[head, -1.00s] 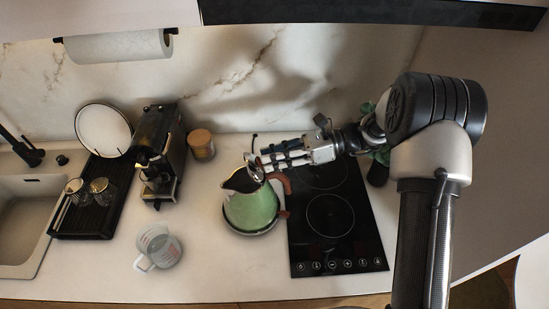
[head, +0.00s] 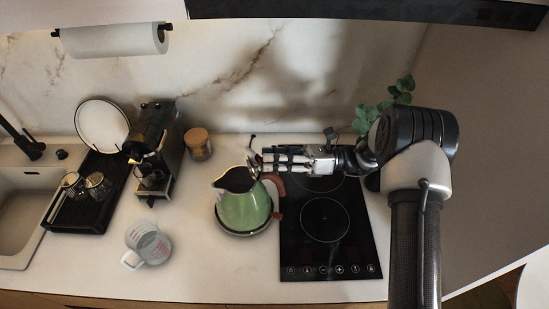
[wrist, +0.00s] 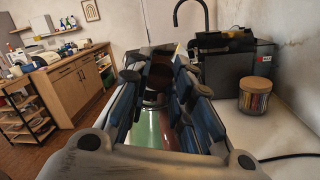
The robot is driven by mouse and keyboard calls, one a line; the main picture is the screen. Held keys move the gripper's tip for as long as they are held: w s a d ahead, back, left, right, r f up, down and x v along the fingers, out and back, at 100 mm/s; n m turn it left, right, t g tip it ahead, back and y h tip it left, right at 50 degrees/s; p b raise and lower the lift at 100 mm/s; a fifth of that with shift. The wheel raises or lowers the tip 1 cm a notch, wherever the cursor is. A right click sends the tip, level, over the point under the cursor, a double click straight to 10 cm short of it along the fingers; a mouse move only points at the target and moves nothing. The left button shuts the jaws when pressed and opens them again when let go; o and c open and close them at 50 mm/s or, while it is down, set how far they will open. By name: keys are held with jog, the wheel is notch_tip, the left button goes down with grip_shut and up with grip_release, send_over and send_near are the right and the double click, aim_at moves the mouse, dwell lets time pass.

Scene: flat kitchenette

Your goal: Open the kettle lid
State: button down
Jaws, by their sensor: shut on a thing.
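The green kettle (head: 245,209) stands upright on its dark round base on the counter, left of the hob. Its reddish-brown handle (head: 274,188) is on the right side. Its dark mouth shows at the upper left. My gripper (head: 259,164) reaches in from the right over the kettle's top and is shut on the kettle lid, which its fingers mostly hide. The lid looks raised and tilted, but its exact angle is unclear. In the wrist view the fingers (wrist: 160,80) stand around a dark, shiny part, with the green kettle body (wrist: 150,128) below.
A black hob (head: 327,225) lies right of the kettle. A coffee machine (head: 153,145), a lidded jar (head: 198,144) and a dish rack (head: 85,200) stand to the left. A measuring cup (head: 148,244) is at the front left. The counter before the kettle is clear.

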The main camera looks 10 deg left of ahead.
jog(key=c, duration=1.4)
grip_release()
jog(key=v, duration=1.2)
jog(key=shift+r, duration=0.1)
